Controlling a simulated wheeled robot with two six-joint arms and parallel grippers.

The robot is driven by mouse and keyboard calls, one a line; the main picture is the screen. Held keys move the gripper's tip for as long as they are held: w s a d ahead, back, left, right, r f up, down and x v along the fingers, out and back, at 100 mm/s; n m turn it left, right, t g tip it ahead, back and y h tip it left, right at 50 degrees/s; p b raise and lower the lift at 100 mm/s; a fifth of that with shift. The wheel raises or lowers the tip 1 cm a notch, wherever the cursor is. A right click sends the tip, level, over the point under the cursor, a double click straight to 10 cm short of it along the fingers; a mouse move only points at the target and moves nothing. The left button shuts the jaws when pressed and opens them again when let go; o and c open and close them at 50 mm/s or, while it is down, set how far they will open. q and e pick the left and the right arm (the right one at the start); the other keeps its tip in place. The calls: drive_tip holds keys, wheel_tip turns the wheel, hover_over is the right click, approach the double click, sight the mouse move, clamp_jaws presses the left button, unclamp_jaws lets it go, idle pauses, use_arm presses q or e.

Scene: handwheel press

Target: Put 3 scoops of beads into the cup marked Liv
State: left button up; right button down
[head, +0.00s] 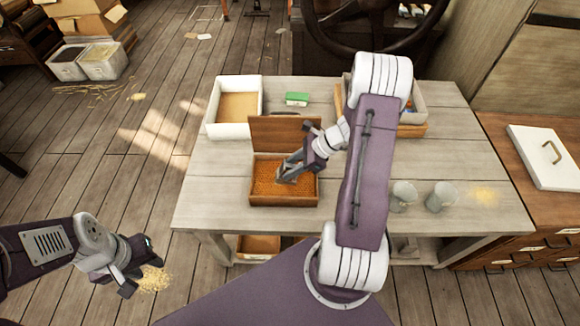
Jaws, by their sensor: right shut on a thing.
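An open wooden box of orange-brown beads (264,186) stands on the table with its lid (272,133) raised at the back. My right gripper (297,165) reaches down into the box and is shut on a grey thing, likely the scoop (286,176), low at the beads. Its bowl and any load in it are too small to make out. Two grey cups, one on the left (403,196) and one on the right (440,197), stand right of my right arm; no name on them is readable. My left gripper (143,268) is empty and looks open, left of the table.
A white-walled tray (213,108) and a green block (297,98) sit at the table's back. A grey bin (419,103) is partly hidden behind my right arm. A drawer cabinet (500,150) stands at the right. The table's left front is clear.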

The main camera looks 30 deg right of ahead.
sight(284, 164)
drive_tip(key=shift+w+a+r+g+h+p, duration=0.3)
drive_tip(key=shift+r+p, duration=0.25)
drive_tip(key=shift+p, duration=0.95)
drive_tip(key=shift+w+a+r+g+h+p, duration=0.1)
drive_tip(key=shift+a+r+g+h+p, duration=0.3)
drive_tip(key=shift+p, duration=1.15)
drive_tip(key=shift+w+a+r+g+h+p, duration=0.15)
drive_tip(key=shift+r+h+p, duration=0.4)
drive_tip(key=shift+p, duration=0.95)
drive_tip(key=shift+a+r+p, duration=0.1)
drive_tip(key=shift+p, duration=0.2)
drive_tip(key=shift+f, duration=0.3)
drive_tip(key=shift+h, duration=0.25)
wheel_tip(284, 164, up, 7)
drive_tip(key=p, duration=0.7)
drive_tip(key=shift+w+a+r+p, duration=0.1)
drive_tip(key=shift+a+r+p, duration=0.05)
drive_tip(key=shift+p, duration=0.25)
